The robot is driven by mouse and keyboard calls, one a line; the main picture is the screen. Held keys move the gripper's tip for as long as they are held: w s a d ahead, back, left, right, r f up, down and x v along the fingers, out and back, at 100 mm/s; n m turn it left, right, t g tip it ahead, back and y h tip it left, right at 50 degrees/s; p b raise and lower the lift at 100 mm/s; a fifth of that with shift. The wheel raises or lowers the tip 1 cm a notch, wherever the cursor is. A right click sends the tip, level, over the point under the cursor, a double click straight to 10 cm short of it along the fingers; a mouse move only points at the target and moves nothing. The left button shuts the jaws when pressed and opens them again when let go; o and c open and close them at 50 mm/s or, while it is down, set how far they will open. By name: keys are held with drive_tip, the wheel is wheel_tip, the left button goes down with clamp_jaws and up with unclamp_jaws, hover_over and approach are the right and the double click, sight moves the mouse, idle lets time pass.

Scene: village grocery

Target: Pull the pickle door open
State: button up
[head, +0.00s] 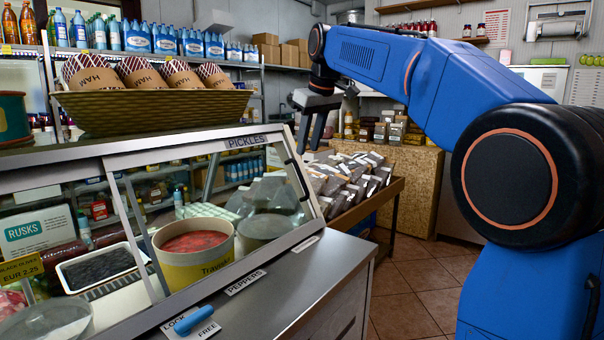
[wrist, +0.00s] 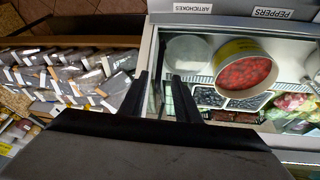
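The pickle door is the slanted glass pane in a metal frame (head: 205,148) under the PICKLES label (head: 245,142); it looks closed. Through it show a tub of red peppers (head: 196,240), a greyish tub (head: 262,228) and a black tray. A blue lever (head: 195,319) sits on the counter between LOCK and FREE labels; I cannot tell which it points to. My gripper (head: 311,146) is open and empty, fingers down, near the door's upper right corner. In the wrist view my gripper (wrist: 160,76) has its fingers apart over the case's end edge; contact is unclear.
A basket of wrapped goods (head: 150,108) stands on top of the case at left. A wooden bin (head: 385,195) of bagged goods stands just beyond the case's right end. The metal counter ledge (head: 300,270) is mostly bare. Tiled floor (head: 415,290) is open to the right.

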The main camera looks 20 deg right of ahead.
sight(301, 174)
drive_tip(key=x, duration=1)
drive_tip(key=shift+w+f, duration=0.1)
clamp_jaws()
